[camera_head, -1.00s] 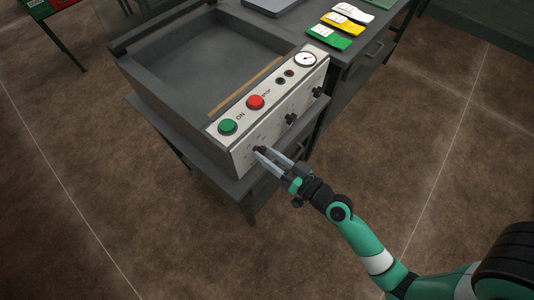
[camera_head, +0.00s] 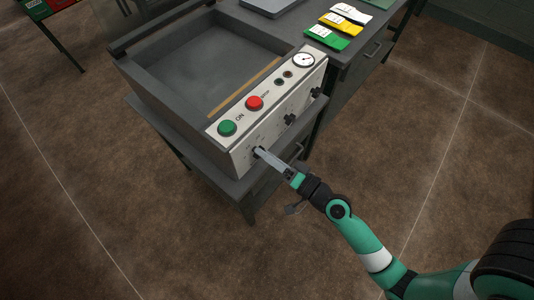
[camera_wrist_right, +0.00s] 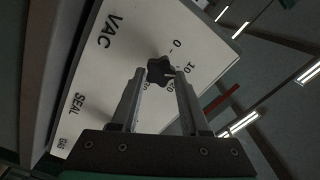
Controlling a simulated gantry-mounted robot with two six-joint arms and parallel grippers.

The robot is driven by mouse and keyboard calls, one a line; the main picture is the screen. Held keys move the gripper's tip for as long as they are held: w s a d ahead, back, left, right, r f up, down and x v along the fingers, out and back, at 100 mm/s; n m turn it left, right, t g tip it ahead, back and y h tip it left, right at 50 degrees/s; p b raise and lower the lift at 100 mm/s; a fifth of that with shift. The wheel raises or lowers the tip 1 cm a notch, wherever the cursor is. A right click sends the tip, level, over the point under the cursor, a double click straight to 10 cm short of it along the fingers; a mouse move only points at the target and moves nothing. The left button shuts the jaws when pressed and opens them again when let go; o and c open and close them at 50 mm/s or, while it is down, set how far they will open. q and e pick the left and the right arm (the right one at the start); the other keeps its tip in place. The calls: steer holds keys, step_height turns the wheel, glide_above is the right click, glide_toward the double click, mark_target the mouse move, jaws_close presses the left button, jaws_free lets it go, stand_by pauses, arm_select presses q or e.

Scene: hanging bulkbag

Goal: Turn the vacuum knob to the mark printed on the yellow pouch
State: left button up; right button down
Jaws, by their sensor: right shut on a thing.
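The vacuum knob is a dark lobed knob (camera_wrist_right: 160,70) under the VAC lettering in the right wrist view. A scale with 0, 10 and 20 runs beside it; a white line on the knob points roughly toward the 10–20 side, exact reading unclear. My right gripper (camera_wrist_right: 160,86) is shut on this knob, one finger on each side. In the head view my right gripper (camera_head: 260,153) reaches the lower left end of the panel. The yellow pouch (camera_head: 341,25) lies between two other pouches; its printed mark is too small to read. My left gripper is not in view.
The machine's panel (camera_head: 237,147) has a green button (camera_head: 228,128), a red button (camera_head: 254,103), a round gauge (camera_head: 303,60) and two further dark knobs (camera_head: 289,119). A white pouch (camera_head: 351,13) and a green pouch (camera_head: 326,38) flank the yellow one.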

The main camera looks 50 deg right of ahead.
stand_by(0.3)
steer(key=shift+c, duration=2)
jaws_free()
steer(key=s+b, duration=0.4)
steer(key=s, duration=0.7)
steer(key=shift+s+a, duration=0.15)
steer(key=shift+s, duration=0.2)
